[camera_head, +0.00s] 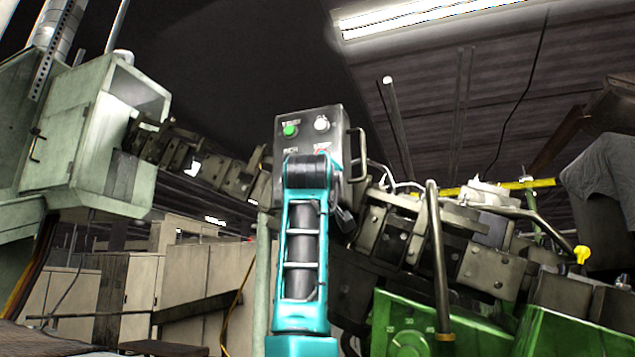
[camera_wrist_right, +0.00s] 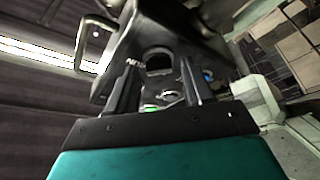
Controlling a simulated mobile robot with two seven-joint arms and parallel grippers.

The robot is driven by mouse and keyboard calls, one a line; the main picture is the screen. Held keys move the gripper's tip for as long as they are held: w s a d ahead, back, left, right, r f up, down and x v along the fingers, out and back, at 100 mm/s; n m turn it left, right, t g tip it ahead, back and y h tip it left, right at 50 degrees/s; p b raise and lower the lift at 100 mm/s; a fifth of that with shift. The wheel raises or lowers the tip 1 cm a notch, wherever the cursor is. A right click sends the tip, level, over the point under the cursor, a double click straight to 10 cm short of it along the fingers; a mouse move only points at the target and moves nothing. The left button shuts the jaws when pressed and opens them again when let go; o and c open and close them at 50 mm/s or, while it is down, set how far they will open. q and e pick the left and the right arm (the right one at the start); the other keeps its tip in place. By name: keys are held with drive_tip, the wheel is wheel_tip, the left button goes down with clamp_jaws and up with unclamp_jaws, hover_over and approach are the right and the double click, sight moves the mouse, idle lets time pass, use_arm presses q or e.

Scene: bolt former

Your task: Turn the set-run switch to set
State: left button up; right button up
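The control box (camera_head: 338,120) stands upright in the middle of the head view. A green button (camera_head: 290,130) is at its upper left and a pale, silvery round control (camera_head: 321,123) at its upper right. The labels are too blurred to tell which control is the set-run switch. My teal right arm covers the lower panel and hides its gripper there. In the right wrist view my right gripper (camera_wrist_right: 159,68) is open, its two dark fingers apart at the box (camera_wrist_right: 120,45). A dark round part (camera_wrist_right: 158,60) shows between the fingertips; contact cannot be told. My left gripper is out of view.
A bent handle (camera_head: 358,152) sticks out from the box's right side. Dark machine linkage and an upright pipe (camera_head: 437,260) crowd the right, above a green machine body (camera_head: 540,335). A pale green cabinet (camera_head: 60,140) stands at the left.

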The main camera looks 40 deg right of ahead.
drive_tip(key=c, duration=0.9)
drive_tip(key=shift+n, duration=0.4)
drive_tip(key=shift+r+n+g+y, duration=0.15)
drive_tip(key=shift+n+g+y, duration=0.6)
drive_tip(key=shift+n, duration=1.95)
drive_tip(key=shift+r+n+g+y, duration=0.1)
drive_tip(key=shift+n+g+y, duration=0.7)
drive_tip(key=shift+n, duration=1.9)
drive_tip(key=shift+r+n+g+y, duration=0.15)
drive_tip(key=shift+n+g+y, duration=0.6)
drive_tip(key=shift+n, duration=1.95)
